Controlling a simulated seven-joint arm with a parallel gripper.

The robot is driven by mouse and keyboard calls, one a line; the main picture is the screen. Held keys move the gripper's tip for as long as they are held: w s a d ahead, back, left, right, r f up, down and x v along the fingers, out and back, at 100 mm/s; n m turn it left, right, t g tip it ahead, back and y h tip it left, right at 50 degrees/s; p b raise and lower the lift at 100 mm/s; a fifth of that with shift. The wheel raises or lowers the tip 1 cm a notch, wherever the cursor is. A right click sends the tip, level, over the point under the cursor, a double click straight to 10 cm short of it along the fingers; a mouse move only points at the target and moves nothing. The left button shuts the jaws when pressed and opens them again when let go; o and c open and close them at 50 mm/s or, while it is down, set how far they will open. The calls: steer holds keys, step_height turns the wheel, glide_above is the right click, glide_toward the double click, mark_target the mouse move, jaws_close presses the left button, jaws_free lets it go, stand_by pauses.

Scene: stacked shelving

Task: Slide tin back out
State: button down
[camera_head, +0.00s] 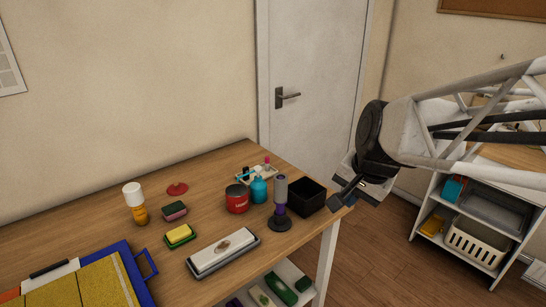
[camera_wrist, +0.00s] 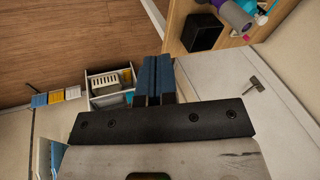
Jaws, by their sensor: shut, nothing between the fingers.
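A red tin (camera_head: 237,200) with a dark top and a white label stands upright on the wooden table, left of a teal bottle (camera_head: 259,190). I cannot make out the tin in the wrist view. My gripper (camera_head: 338,203) is by the table's right edge, to the right of the tin and well apart from it. In the wrist view the two blue-black fingers (camera_wrist: 154,78) are together with nothing between them.
A black open box (camera_head: 306,197) and a grey and purple upright object (camera_head: 280,205) stand right of the tin. A small tray (camera_head: 246,177) sits behind it. A whetstone-like block (camera_head: 223,250) lies in front. A white shelf (camera_head: 468,230) stands at right.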

steer(key=w+a+f+m+t+y, duration=0.15)
steer(key=w+a+m, duration=0.35)
steer(key=w+a, duration=0.6)
steer(key=w+a+m+y, duration=0.2)
steer(key=w+a+m, duration=0.4)
steer(key=w+a, duration=0.5)
steer(key=w+a+f+m, duration=0.5)
steer(key=w+a, duration=0.3)
steer(key=a, duration=0.1)
steer(key=w+a+f+m+t, duration=0.1)
steer(key=w+a+f+m, duration=0.4)
steer(key=w+a, duration=0.4)
steer(key=shift+a+f+m+y, duration=0.3)
steer(key=shift+a+f+y, duration=0.15)
steer(key=shift+a+f, duration=0.3)
steer(key=shift+s+d+r, duration=0.1)
steer(key=shift+s+d, duration=0.05)
steer(key=shift+s, duration=0.05)
glide_above(241, 200)
steer(key=s+d, duration=0.2)
steer(key=s, duration=0.1)
steer(key=shift+w+d+f, duration=0.1)
steer(key=shift+f, duration=2.4)
steer(key=shift+w+d+f, duration=0.1)
steer(key=shift+f, duration=2.4)
steer(key=shift+w+a, duration=0.3)
steer(key=shift+w, duration=0.05)
steer(key=shift+w+a, duration=0.1)
steer(key=shift+a, duration=0.05)
